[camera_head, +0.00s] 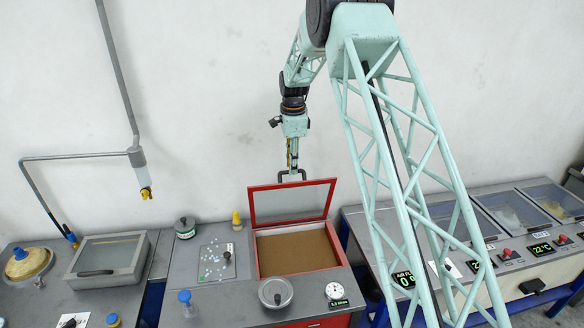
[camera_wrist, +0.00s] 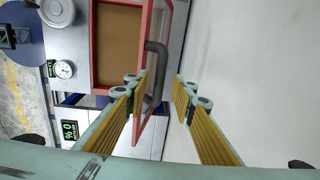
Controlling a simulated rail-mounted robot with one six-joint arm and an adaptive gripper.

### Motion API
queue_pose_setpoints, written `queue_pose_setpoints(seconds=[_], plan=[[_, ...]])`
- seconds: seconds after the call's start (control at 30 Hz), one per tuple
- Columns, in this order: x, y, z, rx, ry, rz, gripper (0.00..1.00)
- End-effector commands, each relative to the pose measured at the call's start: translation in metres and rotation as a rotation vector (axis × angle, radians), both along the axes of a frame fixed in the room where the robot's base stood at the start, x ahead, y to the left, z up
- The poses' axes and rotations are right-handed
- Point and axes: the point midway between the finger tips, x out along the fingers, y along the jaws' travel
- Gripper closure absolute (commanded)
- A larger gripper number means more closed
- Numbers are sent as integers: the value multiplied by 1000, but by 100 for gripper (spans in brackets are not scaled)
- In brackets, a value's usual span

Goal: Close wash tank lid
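The red-framed lid (camera_head: 292,203) with a clear pane stands raised and open at the back of a red-rimmed tank (camera_head: 257,262), which shows a flat brown inside. I take this as the wash tank. A dark grey handle (camera_wrist: 155,70) is on the lid's upper edge; it also shows in the head view (camera_head: 291,173). My gripper (camera_head: 293,166) is just above that edge, pointing down. In the wrist view my gripper (camera_wrist: 158,86) is open, with the handle and lid edge between its yellow-padded fingers, nearer the left one. I see no clear grip on it.
A round lidded pot (camera_head: 276,293) and a dial gauge (camera_head: 334,291) stand in front of the tank. A speckled plate (camera_head: 216,262) lies to its left, with a yellow bottle (camera_head: 237,220) behind. The wall (camera_head: 200,80) is close behind the lid.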

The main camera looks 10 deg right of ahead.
Motion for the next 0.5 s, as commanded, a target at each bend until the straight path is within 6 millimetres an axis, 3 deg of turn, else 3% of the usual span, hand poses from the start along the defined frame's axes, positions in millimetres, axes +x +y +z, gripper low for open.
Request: queue_pose_setpoints(seconds=[0.2,0.5], plan=[[0,0,-11,0,1,0,76],[1,0,-12,0,0,0,76]])
